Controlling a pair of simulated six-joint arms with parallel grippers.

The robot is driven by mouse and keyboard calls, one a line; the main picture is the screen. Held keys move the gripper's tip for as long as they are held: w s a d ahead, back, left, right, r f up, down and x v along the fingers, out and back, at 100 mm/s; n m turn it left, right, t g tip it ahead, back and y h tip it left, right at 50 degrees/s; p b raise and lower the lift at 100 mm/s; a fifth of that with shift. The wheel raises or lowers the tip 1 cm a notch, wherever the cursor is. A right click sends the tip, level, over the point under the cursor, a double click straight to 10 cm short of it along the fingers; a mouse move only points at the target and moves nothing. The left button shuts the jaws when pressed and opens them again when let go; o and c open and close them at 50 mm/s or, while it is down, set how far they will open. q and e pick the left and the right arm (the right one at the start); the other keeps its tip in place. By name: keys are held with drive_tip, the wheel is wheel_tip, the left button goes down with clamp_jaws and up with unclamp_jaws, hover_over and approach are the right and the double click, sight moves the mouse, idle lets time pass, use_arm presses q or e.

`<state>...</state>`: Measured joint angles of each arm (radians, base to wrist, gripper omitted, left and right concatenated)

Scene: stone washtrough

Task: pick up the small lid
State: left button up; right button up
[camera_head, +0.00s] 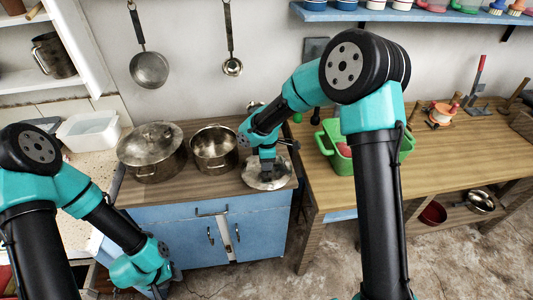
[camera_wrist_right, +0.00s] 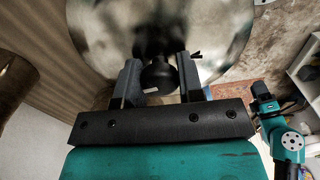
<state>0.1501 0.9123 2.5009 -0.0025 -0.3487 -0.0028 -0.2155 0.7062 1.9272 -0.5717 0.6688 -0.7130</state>
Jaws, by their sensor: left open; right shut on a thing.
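The small lid (camera_head: 254,181) is a round, worn metal lid near the right front of the wooden counter in the head view. It fills the top of the right wrist view (camera_wrist_right: 100,22), with its dark knob (camera_wrist_right: 158,76) between my fingers. My right gripper (camera_head: 267,172) is over the lid and shut on its knob; it also shows in the right wrist view (camera_wrist_right: 160,82). Whether the lid still touches the counter I cannot tell. My left gripper (camera_head: 160,290) is low in front of the blue cabinet, open, with its fingertips mostly cut off by the frame edge.
An uncovered pot (camera_head: 214,150) stands left of the lid, and a larger lidded pot (camera_head: 151,153) stands further left. A green crate (camera_head: 334,153) sits on the right-hand wooden table (camera_head: 450,155).

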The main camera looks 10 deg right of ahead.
sight(266, 179)
drive_tip(key=s, duration=0.3)
drive_tip(key=s+a, duration=0.1)
drive_tip(key=s, duration=0.1)
drive_tip(key=s+a+r, duration=0.1)
drive_tip(key=s, duration=0.2)
drive_tip(key=shift+s+a, duration=0.2)
drive_tip(key=shift+s, duration=0.15)
